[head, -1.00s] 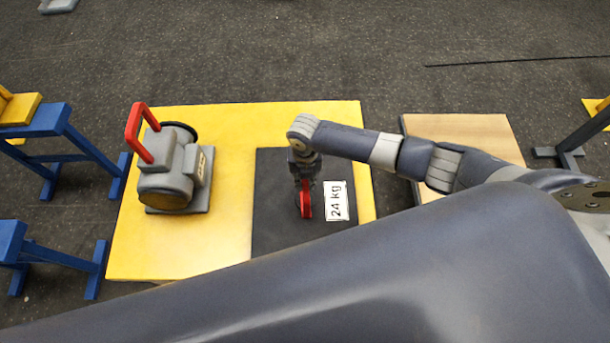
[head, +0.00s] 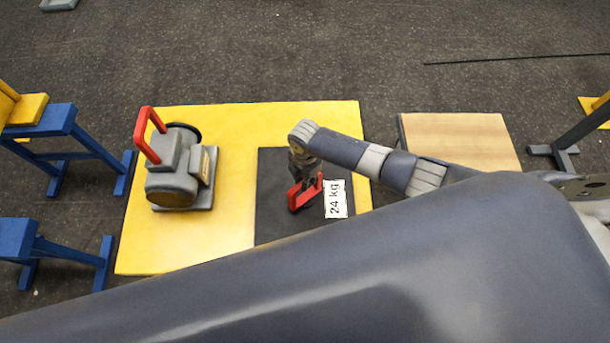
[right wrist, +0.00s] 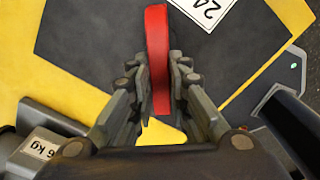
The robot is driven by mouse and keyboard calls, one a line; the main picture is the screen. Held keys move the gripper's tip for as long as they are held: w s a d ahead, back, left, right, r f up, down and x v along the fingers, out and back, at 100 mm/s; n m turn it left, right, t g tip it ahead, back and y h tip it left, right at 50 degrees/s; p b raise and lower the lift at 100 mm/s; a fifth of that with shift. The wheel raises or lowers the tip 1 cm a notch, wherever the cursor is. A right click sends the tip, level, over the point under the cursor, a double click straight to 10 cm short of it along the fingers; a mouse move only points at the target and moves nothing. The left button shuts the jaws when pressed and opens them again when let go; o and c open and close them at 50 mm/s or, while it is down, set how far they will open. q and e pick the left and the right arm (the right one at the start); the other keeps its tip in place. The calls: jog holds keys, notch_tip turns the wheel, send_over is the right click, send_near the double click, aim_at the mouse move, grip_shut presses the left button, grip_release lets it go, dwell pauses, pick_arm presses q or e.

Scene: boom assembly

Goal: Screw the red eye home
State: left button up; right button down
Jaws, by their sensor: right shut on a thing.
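The red eye (head: 306,192) is a red ring standing over the dark grey slab (head: 275,222) beside the white 24 kg label (head: 335,200). My right gripper (head: 308,182) comes down from above and is shut on the red eye. In the right wrist view the red eye (right wrist: 158,60) stands between the two fingers (right wrist: 160,88), with the dark slab (right wrist: 90,40) and part of the label (right wrist: 205,8) behind it. The eye's lower end and thread cannot be made out. My left gripper is not in view.
A grey motor-like unit (head: 180,170) with a red handle (head: 146,135) stands on the yellow plate (head: 235,125) to the left. Blue trestles (head: 50,125) stand at the far left. A wooden board (head: 460,140) lies to the right. My own large arm link covers the front.

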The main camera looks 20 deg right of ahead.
jog(key=m+p, duration=0.2)
jog(key=m, duration=0.4)
jog(key=shift+r+m, duration=0.15)
jog(key=shift+m, duration=0.15)
jog(key=m+p, duration=0.2)
jog(key=m, duration=0.4)
jog(key=m+p, duration=0.2)
jog(key=m, duration=0.4)
jog(key=shift+w+m, duration=0.1)
jog(key=shift+m, duration=0.3)
jog(key=m, duration=0.3)
jog(key=shift+m+p, duration=0.4)
jog(key=shift+m, duration=1.2)
jog(key=shift+w, duration=0.1)
jog(key=c, duration=1.5)
grip_release()
